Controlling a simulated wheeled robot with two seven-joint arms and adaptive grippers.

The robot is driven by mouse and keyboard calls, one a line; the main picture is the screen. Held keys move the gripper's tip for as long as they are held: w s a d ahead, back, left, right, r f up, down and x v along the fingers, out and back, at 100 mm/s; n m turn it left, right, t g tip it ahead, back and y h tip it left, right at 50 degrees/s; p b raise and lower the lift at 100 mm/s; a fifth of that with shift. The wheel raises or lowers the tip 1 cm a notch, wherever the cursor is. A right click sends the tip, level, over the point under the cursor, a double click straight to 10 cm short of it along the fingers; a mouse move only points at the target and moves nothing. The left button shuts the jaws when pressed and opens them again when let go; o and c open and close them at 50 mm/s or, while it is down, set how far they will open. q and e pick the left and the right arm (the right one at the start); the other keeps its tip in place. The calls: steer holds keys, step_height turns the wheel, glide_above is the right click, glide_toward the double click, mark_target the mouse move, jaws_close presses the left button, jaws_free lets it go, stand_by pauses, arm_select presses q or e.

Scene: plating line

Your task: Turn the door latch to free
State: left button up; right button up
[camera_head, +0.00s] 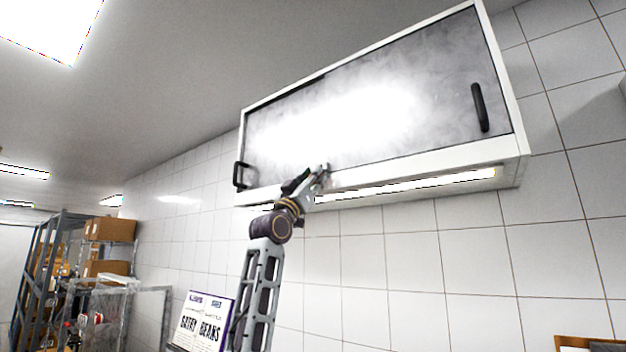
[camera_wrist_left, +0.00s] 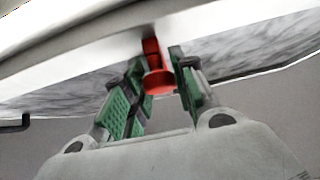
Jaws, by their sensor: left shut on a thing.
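The door latch (camera_wrist_left: 157,80) is a red knob with a short red bar on the white lower edge of the wall cabinet (camera_head: 430,159). My left gripper (camera_head: 318,172) reaches up to the middle of that edge. In the left wrist view its green-padded fingers (camera_wrist_left: 155,88) stand on either side of the red latch, shut on it. In the head view the gripper hides the latch. The cabinet has grey doors (camera_head: 420,70), which look closed. My right gripper is in neither view.
Black handles stand out at the cabinet's right (camera_head: 480,108) and left (camera_head: 240,175) ends. A light strip (camera_head: 420,186) runs beneath it. A sign (camera_head: 203,322), shelving with boxes (camera_head: 110,229) and a tiled wall surround the arm. Air below the cabinet's right half is clear.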

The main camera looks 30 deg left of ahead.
arm_select(q)
steer(key=shift+n+g+y, duration=0.4)
steer(key=shift+n+y, duration=2.6)
steer(key=shift+n, duration=0.4)
steer(key=shift+n+y, duration=0.8)
steer(key=shift+y, duration=0.1)
steer(key=shift+n+g+y, duration=1.45)
steer(key=shift+n+y, duration=0.1)
steer(key=shift+n, duration=0.85)
steer(key=shift+n+g+y, duration=1.45)
steer(key=shift+n+y, duration=0.1)
steer(key=shift+n, duration=0.85)
steer(key=shift+a+f+n+g+y, duration=0.1)
steer(key=shift+n+g+y, duration=0.05)
steer(key=shift+n+g, duration=1.25)
steer(key=shift+a+n+g+y, duration=0.15)
steer(key=shift+n+g, duration=0.85)
steer(key=shift+n, duration=0.8)
steer(key=shift+d+f+n+g+h, duration=0.1)
steer(key=shift+n+g+h, duration=0.4)
steer(key=shift+n+g, duration=0.6)
steer(key=o, duration=1)
steer(key=shift+s+d, duration=0.1)
steer(key=v, duration=1.1)
steer(key=shift+s, duration=0.3)
